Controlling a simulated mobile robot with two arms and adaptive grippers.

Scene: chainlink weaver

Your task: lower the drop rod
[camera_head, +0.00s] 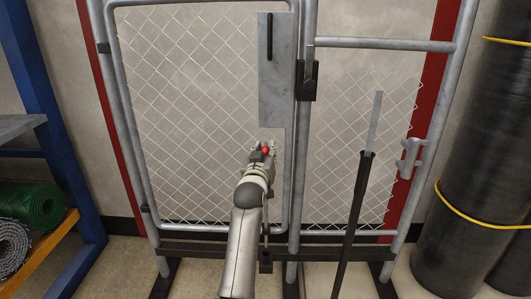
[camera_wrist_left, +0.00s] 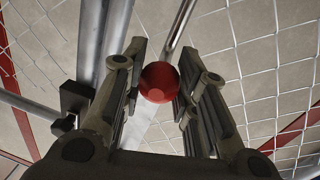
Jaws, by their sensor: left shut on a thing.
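The drop rod's red knob (camera_head: 266,151) shows at the front of my left gripper (camera_head: 262,155), low on the right side of the chain-link gate (camera_head: 288,190). In the left wrist view the round red knob (camera_wrist_left: 158,82) sits between the two fingers of my left gripper (camera_wrist_left: 158,90), which is shut on it. A thin metal rod (camera_wrist_left: 179,30) runs up from the knob in that view. In the head view my gripper and arm hide most of the rod. A small dark block (camera_head: 265,264) stands low below the gripper. My right gripper is not in view.
A grey plate (camera_head: 275,90) with a dark slot hangs at the gate's upper right. A dark latch (camera_head: 307,80) sits on the post beside it. A black pole (camera_head: 354,205) rises at the right front. Black rolls (camera_head: 478,130) stand at far right; a blue rack (camera_head: 50,130) is left.

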